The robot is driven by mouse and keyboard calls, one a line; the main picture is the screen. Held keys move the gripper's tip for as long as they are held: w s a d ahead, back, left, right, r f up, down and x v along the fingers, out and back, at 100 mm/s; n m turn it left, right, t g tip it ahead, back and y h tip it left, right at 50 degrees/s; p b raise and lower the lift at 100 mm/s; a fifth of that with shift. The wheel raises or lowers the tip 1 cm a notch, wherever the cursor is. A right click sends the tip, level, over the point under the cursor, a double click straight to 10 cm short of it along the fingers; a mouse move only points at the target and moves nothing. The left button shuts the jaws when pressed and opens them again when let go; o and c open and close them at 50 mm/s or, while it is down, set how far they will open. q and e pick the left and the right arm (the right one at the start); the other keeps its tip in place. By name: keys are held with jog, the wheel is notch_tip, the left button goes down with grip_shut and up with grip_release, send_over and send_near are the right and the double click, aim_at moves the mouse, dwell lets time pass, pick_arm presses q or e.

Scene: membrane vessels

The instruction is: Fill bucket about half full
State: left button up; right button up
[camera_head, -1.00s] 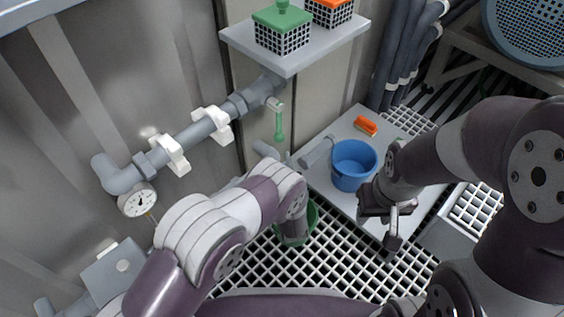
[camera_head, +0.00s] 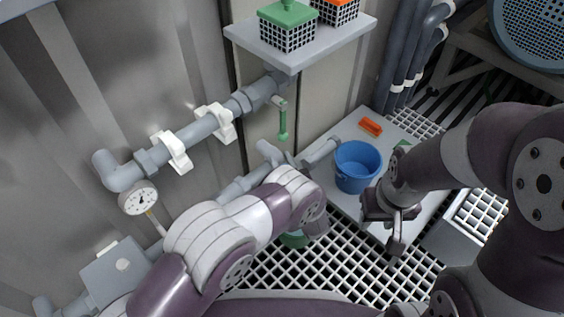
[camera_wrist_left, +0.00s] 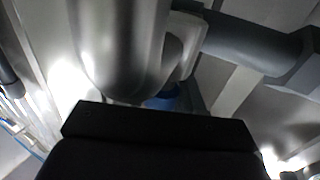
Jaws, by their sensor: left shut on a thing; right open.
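The blue bucket (camera_head: 357,166) stands upright on a pale grey platform (camera_head: 340,200), its open top facing up. I see no clear water level inside it. My left arm reaches in front of the pipes, and its wrist end is left of and nearer than the bucket. Its fingertips are hidden in the head view. In the left wrist view the black gripper body (camera_wrist_left: 155,145) shows, with a patch of blue beyond it; what it holds is hidden. My right gripper (camera_head: 395,225) is open and empty, just right of and nearer than the bucket.
A grey pipe (camera_head: 200,130) with white clamps and a gauge (camera_head: 138,198) runs along the wall. A green lever (camera_head: 283,122) hangs below its end. An orange block (camera_head: 371,126) lies behind the bucket. A green rim (camera_head: 294,239) shows below my left wrist. A shelf (camera_head: 300,50) overhangs.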

pick_arm(q)
jog(key=o, duration=1)
jog(key=shift+c, duration=0.2)
jog(key=p+v, duration=0.1)
jog(key=v, duration=0.1)
jog(key=p+v, duration=0.1)
jog(key=v, duration=0.1)
jog(key=p+v, duration=0.1)
jog(key=v, duration=0.1)
jog(key=shift+w+r, duration=0.1)
jog(key=shift+r, duration=0.25)
jog(key=p+v, duration=0.2)
jog(key=v, duration=0.5)
jog(key=shift+f, duration=0.4)
jog(key=shift+a, duration=0.1)
